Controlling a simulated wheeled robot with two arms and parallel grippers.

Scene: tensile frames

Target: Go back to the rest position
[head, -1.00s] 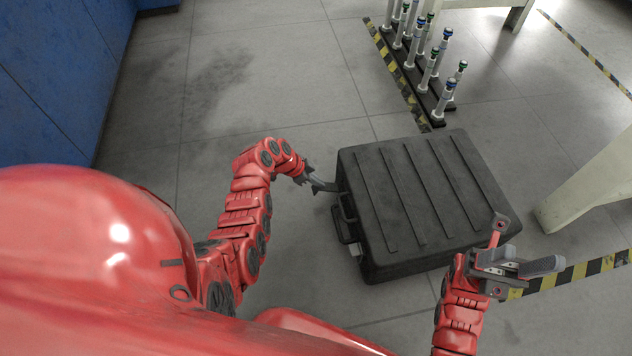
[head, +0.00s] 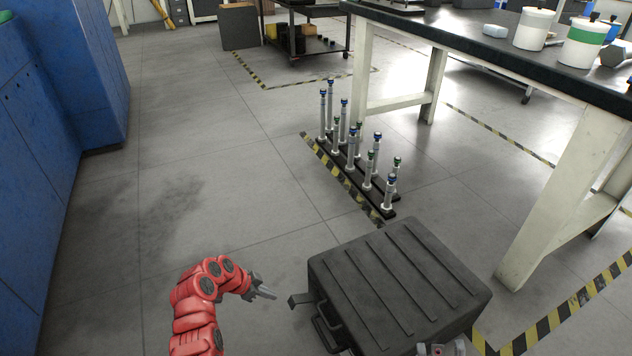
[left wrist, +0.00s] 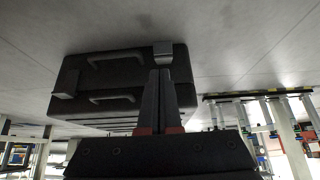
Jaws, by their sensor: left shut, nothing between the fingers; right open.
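My left gripper (head: 268,295) is shut and empty just left of the black case, with a small gap to a flap-like latch (head: 299,300) sticking out from the case's side. In the left wrist view the closed fingers (left wrist: 160,75) point at the case (left wrist: 105,68), their tips close to a latch (left wrist: 163,50); I cannot tell there whether they touch. The ribbed black case (head: 400,280) lies closed on the floor, its handle (head: 325,330) on the left side. Only a sliver of my right gripper (head: 440,349) shows at the bottom edge, in front of the case; its fingers are mostly cut off.
A rack of upright metal rods with blue and green caps (head: 352,150) stands behind the case. A workbench (head: 470,40) with white legs is at the right, blue cabinets (head: 50,130) at the left. The floor (head: 200,220) left of the case is clear.

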